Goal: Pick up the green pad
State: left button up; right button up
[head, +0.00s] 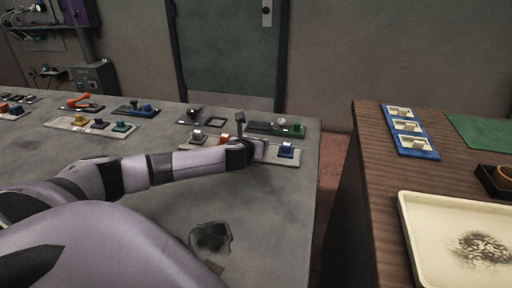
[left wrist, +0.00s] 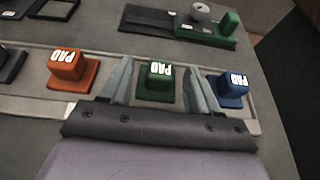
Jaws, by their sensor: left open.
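The green pad (left wrist: 157,82), a small block on a wider base with a white PAD label, stands in a long pale tray (left wrist: 32,84). My left gripper (left wrist: 160,72) is open, with one finger on each side of the green pad. A gap shows between the fingers and the block; I cannot tell whether either finger touches its base. In the head view my left gripper (head: 262,150) reaches over the tray near the table's right end and hides the green pad. My right gripper is not in view.
An orange pad (left wrist: 72,70) stands left of the fingers and a blue pad (left wrist: 233,90) close on the right. Behind is a dark tray (left wrist: 150,19) with a green block (left wrist: 230,23). A wooden table (head: 370,135) stands across a gap, with a blue tray (head: 419,145).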

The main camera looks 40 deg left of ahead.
pick_arm(q)
jog(key=shift+w+a+f, duration=0.15)
jog(key=shift+w, duration=0.15)
jog(key=c, duration=1.1)
jog(key=shift+c, duration=0.2)
